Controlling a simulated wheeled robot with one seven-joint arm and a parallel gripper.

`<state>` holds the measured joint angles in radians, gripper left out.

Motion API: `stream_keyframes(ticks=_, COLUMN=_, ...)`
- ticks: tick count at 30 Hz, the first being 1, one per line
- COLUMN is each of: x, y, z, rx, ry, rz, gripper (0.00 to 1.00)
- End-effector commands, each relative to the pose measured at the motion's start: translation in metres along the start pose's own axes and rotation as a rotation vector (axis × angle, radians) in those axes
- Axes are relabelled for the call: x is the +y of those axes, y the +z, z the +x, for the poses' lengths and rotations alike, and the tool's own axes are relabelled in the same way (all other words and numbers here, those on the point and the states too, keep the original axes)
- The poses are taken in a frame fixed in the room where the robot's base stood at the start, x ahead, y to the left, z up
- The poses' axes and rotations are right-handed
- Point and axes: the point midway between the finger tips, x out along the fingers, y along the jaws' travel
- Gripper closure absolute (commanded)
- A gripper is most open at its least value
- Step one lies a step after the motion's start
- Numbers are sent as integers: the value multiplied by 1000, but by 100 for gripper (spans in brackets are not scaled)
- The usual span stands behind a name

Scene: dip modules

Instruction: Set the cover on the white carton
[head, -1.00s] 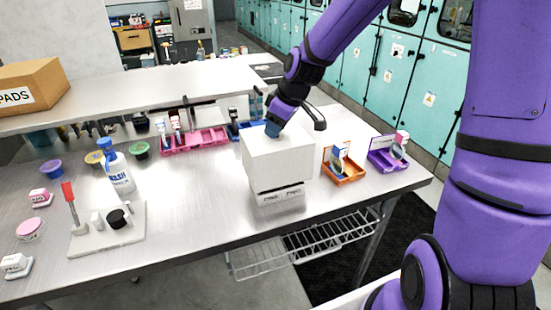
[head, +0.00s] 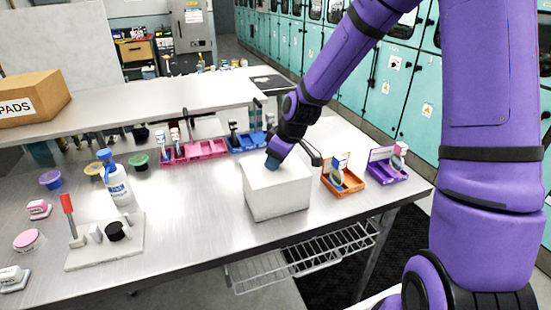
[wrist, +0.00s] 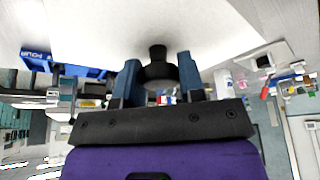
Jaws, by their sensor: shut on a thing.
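The cover (head: 278,192) is a plain white box-shaped lid, upright near the table's front edge in the head view. My gripper (head: 273,161) is above its top. In the wrist view my gripper's blue fingers (wrist: 159,72) are shut on the cover's black knob (wrist: 157,52), and the cover's white top (wrist: 110,22) fills the upper part. The white carton is hidden under the cover; no printed band or gap shows below it. I cannot tell whether the cover rests fully on it.
An orange tray (head: 352,186) and a purple tray (head: 378,168) stand close on the right. Pink (head: 208,150) and blue (head: 240,143) holders stand behind. A spray bottle (head: 117,182) and a white stand (head: 95,258) are on the left. Bare tabletop lies between.

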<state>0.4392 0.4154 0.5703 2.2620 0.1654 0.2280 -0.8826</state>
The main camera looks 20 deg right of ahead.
Motion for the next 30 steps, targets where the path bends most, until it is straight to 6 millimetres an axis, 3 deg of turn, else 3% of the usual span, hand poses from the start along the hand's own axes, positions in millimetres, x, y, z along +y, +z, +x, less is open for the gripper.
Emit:
stream_keyframes(ticks=2, x=0, y=1, z=2, rx=0, ry=0, rz=0, gripper=100)
stream_keyframes(ticks=3, x=0, y=1, z=2, rx=0, ry=0, rz=0, gripper=59)
stream_keyframes(ticks=6, x=0, y=1, z=2, rx=0, ry=0, rz=0, gripper=38)
stream_keyframes(ticks=18, x=0, y=-2, z=-5, rx=1, ry=1, rz=0, gripper=38)
stream_keyframes(ticks=30, x=1, y=-1, z=-66, rx=2, ry=5, rz=3, gripper=38)
